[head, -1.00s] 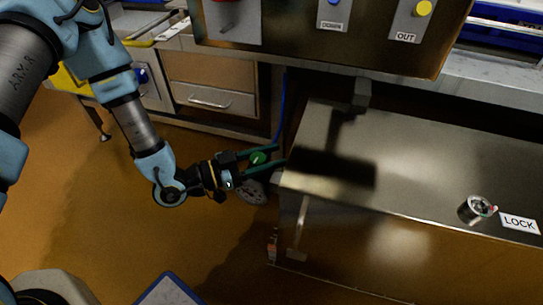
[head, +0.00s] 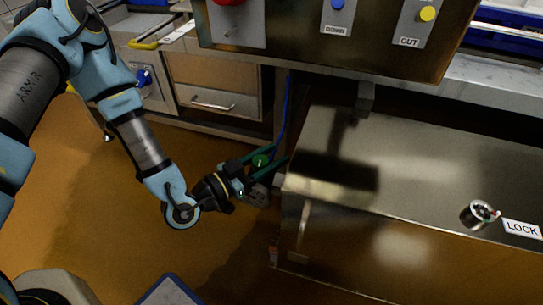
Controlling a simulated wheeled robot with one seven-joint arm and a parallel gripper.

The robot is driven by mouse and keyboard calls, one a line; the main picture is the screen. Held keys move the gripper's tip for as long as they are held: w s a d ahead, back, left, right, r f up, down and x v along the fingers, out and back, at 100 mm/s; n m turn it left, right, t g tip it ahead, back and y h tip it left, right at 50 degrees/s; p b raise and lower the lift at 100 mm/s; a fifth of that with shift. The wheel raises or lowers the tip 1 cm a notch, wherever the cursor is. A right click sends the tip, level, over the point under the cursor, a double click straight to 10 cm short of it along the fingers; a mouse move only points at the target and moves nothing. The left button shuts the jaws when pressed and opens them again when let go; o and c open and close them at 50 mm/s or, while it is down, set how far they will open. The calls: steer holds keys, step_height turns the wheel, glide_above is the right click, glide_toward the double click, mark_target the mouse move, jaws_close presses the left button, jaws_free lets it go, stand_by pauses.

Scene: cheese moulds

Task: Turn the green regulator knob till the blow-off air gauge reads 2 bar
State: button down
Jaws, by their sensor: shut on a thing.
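The green regulator knob (head: 260,161) is small and round. It sits below the bench edge, left of the steel cabinet, near a thin blue hose. My gripper (head: 266,163) comes from the left, with its two dark green fingers on either side of the knob, shut on it. Below the fingers a pale round part (head: 257,197), perhaps the gauge, is partly covered by my gripper. No needle or reading can be made out on it.
A control panel (head: 300,30) hangs above. A drawer unit (head: 214,98) stands behind; brown floor is free at left.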

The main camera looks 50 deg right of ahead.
mark_target(254, 168)
steer(key=shift+c, duration=1.7)
jaws_free()
steer(key=v, duration=1.1)
